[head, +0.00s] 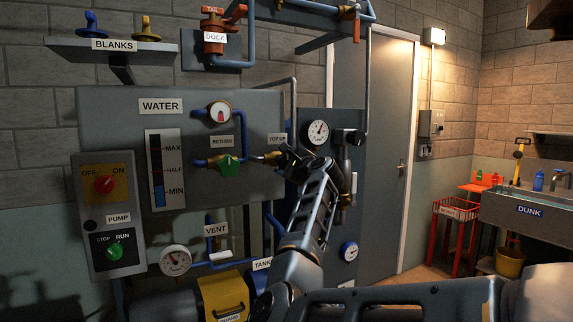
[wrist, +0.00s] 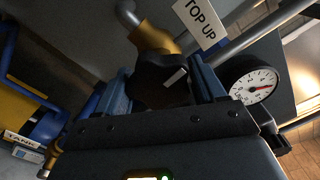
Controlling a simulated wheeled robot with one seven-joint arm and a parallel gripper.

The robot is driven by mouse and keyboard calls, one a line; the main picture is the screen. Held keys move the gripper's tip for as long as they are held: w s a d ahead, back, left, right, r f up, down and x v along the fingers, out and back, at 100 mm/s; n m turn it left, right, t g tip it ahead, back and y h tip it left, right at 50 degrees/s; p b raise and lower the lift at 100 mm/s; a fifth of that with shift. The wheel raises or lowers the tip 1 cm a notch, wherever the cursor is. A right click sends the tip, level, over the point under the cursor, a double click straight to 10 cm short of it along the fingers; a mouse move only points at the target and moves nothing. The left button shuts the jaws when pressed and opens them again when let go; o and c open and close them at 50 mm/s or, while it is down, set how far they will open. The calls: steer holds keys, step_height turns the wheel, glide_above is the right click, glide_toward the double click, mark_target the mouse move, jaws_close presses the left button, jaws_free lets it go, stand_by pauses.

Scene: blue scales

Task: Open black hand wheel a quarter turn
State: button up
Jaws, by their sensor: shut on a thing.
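The black hand wheel (wrist: 158,80) sits on a brass valve body (wrist: 154,38) below the TOP UP tag (wrist: 200,20) in the wrist view. It carries a short white mark that lies slanted. My gripper (wrist: 163,84) is shut on the hand wheel, with one blue finger on each side of it. In the head view my gripper (head: 289,158) reaches the valve at the right end of the WATER panel, near the TOP UP tag (head: 277,138). There my fingers and wrist hide most of the hand wheel.
A pressure gauge (wrist: 254,85) is close to the right of my gripper in the wrist view. The green RETURN handle (head: 229,165) is left of the valve. Pipes and a TANK tag (head: 262,263) lie below. A door (head: 385,130) and a sink (head: 530,213) are to the right.

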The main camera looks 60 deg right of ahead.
steer(key=n+b, duration=0.1)
steer(key=n, duration=0.3)
steer(key=shift+f+b, duration=0.15)
steer(key=shift+b, duration=0.15)
steer(key=n+b, duration=0.1)
steer(key=n, duration=0.3)
steer(key=shift+n+b, duration=0.3)
steer(key=n+b, duration=0.1)
steer(key=n, duration=0.3)
steer(key=shift+n+b, duration=0.95)
steer(key=shift+n, duration=1.55)
steer(key=o, duration=1)
steer(key=shift+r, duration=0.2)
steer(key=shift+c, duration=0.2)
